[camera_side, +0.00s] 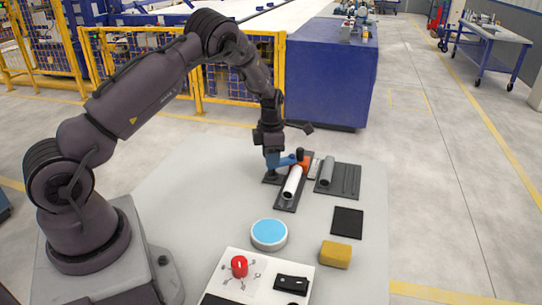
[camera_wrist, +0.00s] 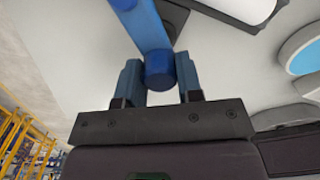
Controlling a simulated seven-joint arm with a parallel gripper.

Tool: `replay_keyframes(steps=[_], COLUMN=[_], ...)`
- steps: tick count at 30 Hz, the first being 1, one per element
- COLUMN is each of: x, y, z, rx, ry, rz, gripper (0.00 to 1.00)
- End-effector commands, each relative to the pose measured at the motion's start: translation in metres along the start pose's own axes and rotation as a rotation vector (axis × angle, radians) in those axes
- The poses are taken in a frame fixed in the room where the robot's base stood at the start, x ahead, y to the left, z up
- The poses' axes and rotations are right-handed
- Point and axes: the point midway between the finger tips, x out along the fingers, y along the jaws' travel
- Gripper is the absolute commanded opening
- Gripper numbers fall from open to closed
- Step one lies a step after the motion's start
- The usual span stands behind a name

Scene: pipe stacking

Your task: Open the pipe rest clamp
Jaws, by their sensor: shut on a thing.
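The pipe rest clamp stands on the white table with a dark base (camera_side: 286,205), a blue lever (camera_side: 286,161) and an orange part (camera_side: 305,164) near a black knob. A white pipe (camera_side: 291,184) lies lengthwise on the base. My gripper (camera_side: 271,160) points down at the left end of the blue lever. In the wrist view, my gripper's two blue fingers (camera_wrist: 160,85) stand either side of the round blue end of the lever (camera_wrist: 160,70) and are shut on it. The wrist view also shows the white pipe (camera_wrist: 245,8) at the top. The clamp's jaw is too small to read clearly.
A black square (camera_side: 347,222), a yellow block (camera_side: 336,254), a blue-topped round disc (camera_side: 269,234) and a white board with a red knob (camera_side: 239,267) are nearer. The table's left middle is clear.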

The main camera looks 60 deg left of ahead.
Motion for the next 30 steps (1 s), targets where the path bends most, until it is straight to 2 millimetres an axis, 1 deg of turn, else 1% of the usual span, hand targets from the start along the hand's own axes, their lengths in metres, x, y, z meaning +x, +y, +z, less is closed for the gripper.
replay_keyframes(steps=[18, 24, 30], x=[-0.0009, -0.0011, -0.0013], y=[-0.0010, -0.0010, -0.0013], z=[-0.0001, 0.0000, 0.0001], rx=[-0.576, -0.720, -0.819], ry=[0.001, 0.001, 0.002], rz=[-0.001, 0.000, -0.001], gripper=[0.00, 0.00, 0.00])
